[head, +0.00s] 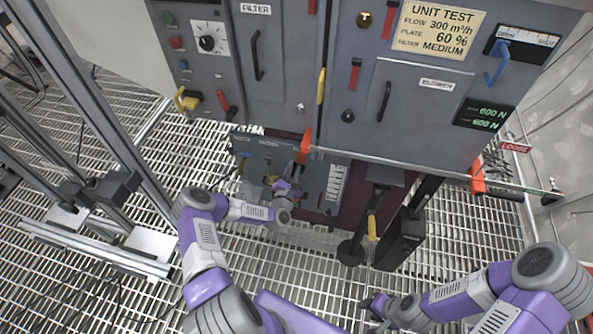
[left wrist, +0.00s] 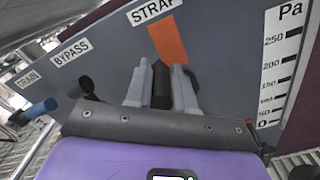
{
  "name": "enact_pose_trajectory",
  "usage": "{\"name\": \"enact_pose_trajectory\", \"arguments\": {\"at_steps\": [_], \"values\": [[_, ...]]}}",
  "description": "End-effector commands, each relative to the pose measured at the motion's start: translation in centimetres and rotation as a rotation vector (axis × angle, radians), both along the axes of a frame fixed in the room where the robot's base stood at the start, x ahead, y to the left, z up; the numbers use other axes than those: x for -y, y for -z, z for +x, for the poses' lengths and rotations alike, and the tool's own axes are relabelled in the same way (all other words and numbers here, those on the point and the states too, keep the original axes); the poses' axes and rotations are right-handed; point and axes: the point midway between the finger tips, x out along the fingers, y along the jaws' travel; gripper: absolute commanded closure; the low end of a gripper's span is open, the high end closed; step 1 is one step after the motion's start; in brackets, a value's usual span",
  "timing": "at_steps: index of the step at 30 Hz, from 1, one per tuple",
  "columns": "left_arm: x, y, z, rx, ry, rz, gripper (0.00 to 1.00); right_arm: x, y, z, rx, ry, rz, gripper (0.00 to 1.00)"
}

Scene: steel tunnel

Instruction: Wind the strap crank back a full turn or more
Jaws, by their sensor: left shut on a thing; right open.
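The strap crank's black grip (left wrist: 161,84) stands below the STRAP label (left wrist: 155,10) in the left wrist view, in front of an orange strap (left wrist: 169,42). My left gripper (left wrist: 160,88) is shut on this grip, one finger on each side. The rest of the crank is hidden behind the gripper. In the head view my left gripper (head: 284,190) is at the low grey panel (head: 262,150), and the crank is too small to make out there. My right gripper (head: 374,306) is open and empty above the grating at lower right.
Black BYPASS (left wrist: 86,84) and blue DRAIN (left wrist: 39,109) handles stick out left of the crank. A Pa scale (left wrist: 280,75) is at right. The grey cabinet (head: 300,80) overhangs the low panel. A black post (head: 402,235) stands right of it. Open grating lies around.

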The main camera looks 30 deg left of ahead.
Motion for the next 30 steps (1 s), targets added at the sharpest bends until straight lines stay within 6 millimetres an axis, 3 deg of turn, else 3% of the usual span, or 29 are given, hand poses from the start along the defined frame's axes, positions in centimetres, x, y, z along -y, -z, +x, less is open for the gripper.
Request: {"name": "enact_pose_trajectory", "arguments": {"at_steps": [15, 30], "values": [[-1.8, 1.3, -0.5, 0.088, -0.005, -0.379, 1.0, 0.0, 0.0, 0.0, 0.0, 0.0, 0.0, 0.57], [-2.1, 1.6, -0.6, 0.112, -0.004, -0.479, 1.0, 0.0, 0.0, 0.0, 0.0, 0.0, 0.0, 0.57]]}}
